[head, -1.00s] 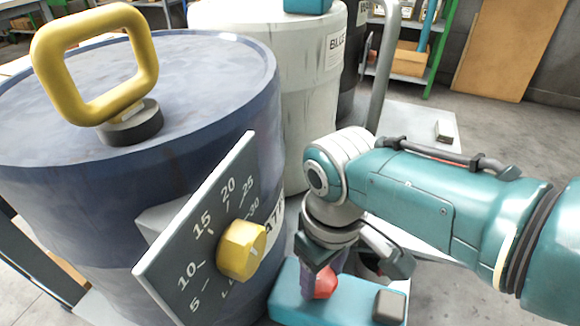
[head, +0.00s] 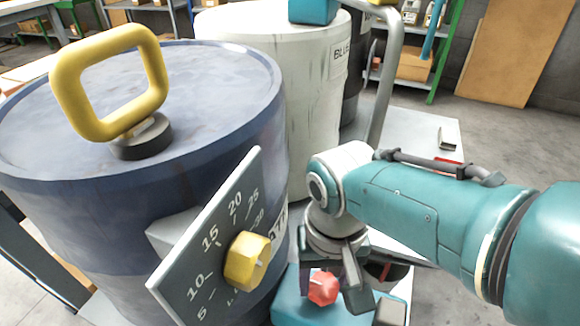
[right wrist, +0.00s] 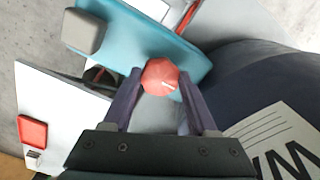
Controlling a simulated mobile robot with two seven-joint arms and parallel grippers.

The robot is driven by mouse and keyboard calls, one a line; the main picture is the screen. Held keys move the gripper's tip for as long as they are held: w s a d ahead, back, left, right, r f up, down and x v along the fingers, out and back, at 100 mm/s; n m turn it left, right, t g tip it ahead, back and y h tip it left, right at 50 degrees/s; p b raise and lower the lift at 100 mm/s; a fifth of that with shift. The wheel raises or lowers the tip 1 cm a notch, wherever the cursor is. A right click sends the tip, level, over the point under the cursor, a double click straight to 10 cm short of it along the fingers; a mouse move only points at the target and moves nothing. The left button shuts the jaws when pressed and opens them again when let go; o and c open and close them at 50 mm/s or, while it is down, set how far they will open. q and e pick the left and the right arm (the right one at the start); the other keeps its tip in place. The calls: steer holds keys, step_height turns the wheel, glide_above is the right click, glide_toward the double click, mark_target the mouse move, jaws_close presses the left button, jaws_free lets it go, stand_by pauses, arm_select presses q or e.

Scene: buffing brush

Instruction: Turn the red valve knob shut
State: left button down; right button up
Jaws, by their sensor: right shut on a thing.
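The red valve knob (head: 323,288) is a small faceted knob on a teal block (head: 287,300) at the lower middle of the head view. My right gripper (head: 330,287) reaches it from above. In the right wrist view, the knob (right wrist: 160,76) sits between the two purple fingertips of my right gripper (right wrist: 161,82), which is shut on it. A short pale mark shows on the knob's face, toward its lower right. My left gripper is not in view.
A dark blue drum (head: 215,75) with a yellow handle (head: 158,75) stands at the left. Its tilted dial plate (head: 190,262) carries a yellow knob (head: 246,262), close left of my right gripper. A white drum (head: 305,130) stands behind. A grey post (head: 384,85) rises behind my arm.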

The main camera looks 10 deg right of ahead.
mark_target(324, 287)
stand_by(0.4)
steer(key=o, duration=1.4)
step_height(324, 287, up, 10)
steer(key=p, duration=0.8)
